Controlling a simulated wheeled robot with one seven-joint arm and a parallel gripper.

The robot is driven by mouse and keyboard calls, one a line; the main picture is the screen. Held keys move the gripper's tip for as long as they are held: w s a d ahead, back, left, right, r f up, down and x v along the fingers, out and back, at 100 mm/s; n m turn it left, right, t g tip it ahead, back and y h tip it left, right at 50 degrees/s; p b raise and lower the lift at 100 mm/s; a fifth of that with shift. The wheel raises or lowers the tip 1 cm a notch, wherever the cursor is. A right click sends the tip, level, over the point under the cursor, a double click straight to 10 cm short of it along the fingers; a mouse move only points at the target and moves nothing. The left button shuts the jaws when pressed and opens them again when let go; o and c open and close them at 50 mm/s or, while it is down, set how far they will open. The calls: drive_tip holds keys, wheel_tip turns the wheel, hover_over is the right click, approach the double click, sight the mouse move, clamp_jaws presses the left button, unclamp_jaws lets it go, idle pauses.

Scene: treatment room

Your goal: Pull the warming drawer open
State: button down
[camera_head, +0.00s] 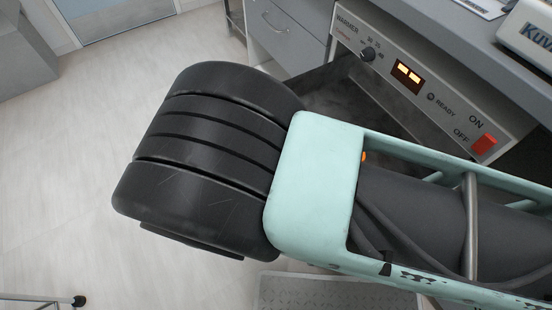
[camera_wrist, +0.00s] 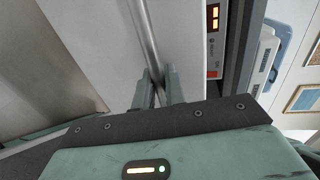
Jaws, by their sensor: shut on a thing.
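The warming drawer's light grey front (camera_wrist: 90,35) fills the middle of the wrist view, with a long metal bar handle (camera_wrist: 146,35) on it. My gripper (camera_wrist: 160,78) is shut on this handle, its two grey fingers close around the bar. In the head view my arm hides the gripper, the handle and the drawer front. The warmer's control panel (camera_head: 450,97) shows there above a dark recess (camera_head: 345,98), which looks like the drawer's opening; how far the drawer stands out cannot be told.
The panel carries a knob (camera_head: 367,54), a lit display (camera_head: 407,75) and a red switch (camera_head: 484,144). A grey cabinet (camera_head: 285,35) stands beside the warmer. A white device (camera_head: 528,38) sits on the counter. A textured plate (camera_head: 330,290) lies low.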

drive_tip(key=c, duration=1.5)
unclamp_jaws()
drive_tip(key=shift+c, duration=0.2)
drive_tip(key=shift+a, duration=0.1)
drive_tip(key=b+v, duration=0.1)
drive_tip(key=v, duration=1.6)
drive_tip(key=shift+b, duration=0.3)
drive_tip(key=shift+s+a, duration=0.1)
drive_tip(key=shift+r, duration=0.1)
